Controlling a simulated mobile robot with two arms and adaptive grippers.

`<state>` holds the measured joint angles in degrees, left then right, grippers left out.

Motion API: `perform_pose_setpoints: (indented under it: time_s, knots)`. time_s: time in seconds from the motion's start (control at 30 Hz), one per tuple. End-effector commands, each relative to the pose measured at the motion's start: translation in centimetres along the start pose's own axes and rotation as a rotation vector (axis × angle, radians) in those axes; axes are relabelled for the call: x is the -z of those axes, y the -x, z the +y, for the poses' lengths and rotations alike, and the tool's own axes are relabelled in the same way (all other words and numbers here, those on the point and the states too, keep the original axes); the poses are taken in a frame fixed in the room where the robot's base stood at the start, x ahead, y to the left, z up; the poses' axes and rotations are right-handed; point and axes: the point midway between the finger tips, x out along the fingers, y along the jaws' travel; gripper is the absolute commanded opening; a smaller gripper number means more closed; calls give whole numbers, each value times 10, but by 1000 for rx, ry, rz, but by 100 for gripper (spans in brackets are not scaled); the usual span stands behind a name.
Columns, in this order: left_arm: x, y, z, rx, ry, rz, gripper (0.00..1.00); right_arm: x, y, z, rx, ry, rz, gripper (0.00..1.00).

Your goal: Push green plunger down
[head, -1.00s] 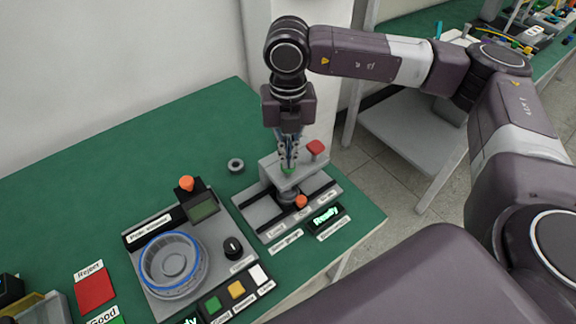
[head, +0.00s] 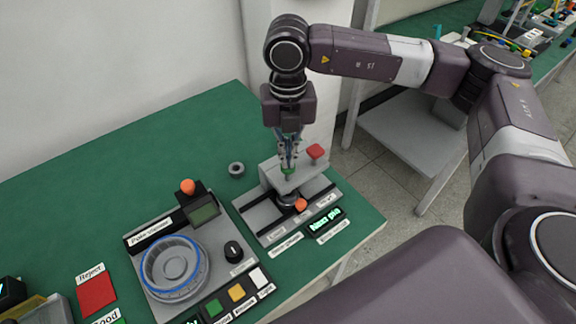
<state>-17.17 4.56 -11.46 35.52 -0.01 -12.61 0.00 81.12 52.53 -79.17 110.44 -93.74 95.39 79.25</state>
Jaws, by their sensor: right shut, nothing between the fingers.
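My right gripper (head: 288,164) points straight down over the grey press fixture (head: 268,217) at the right end of the green table. Its fingers are shut with nothing between them. The green plunger (head: 288,171) shows as a small green patch right under the fingertips, on top of the grey block (head: 300,177). The tips seem to touch it, and they hide most of it. A dark round part sits below the block. The small display (head: 325,219) on the fixture glows and seems to read "Next pin". My left gripper is not in view.
A red button (head: 315,151) stands right behind the block, and an orange knob (head: 301,204) sits in front. A station with a blue-rimmed round part (head: 173,267) stands at the left front. The back of the table is clear.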

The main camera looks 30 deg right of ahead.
Motion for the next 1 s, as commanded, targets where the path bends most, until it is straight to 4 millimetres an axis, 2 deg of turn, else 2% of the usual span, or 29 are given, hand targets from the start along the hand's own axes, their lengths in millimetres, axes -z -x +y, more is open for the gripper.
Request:
perform_pose_setpoints:
  time_s: [0.03, 0.7, 1.0]
  knots:
    - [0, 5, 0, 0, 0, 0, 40, 0, 7, 0, 0, 0, 0, 0]
    - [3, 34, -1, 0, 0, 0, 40, 0, 61, 0, 0, 0, -1, 0]
    - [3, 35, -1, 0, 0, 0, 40, 0, 66, 0, 0, 0, 0, 0]
